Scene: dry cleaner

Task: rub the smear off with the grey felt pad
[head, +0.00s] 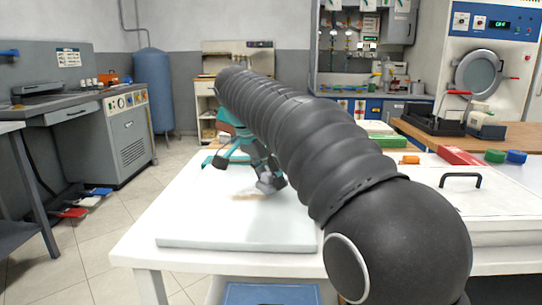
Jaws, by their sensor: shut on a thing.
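My gripper (264,178), with teal linkages and grey fingers, reaches down over the white board (235,242) on the white table. It is shut on a small grey piece, which appears to be the grey felt pad (270,185), low at or just above the board. I cannot tell if the pad touches the surface. The smear (248,197) is a faint brown streak on the board, just left of and nearer than the pad. My black arm hides the area to the right of the gripper.
A white panel with a black handle (460,178) lies to the right. Behind it are an orange piece (410,159), a red box (460,156), a green round piece (495,156) and a blue one (516,157). The board's front left part is clear.

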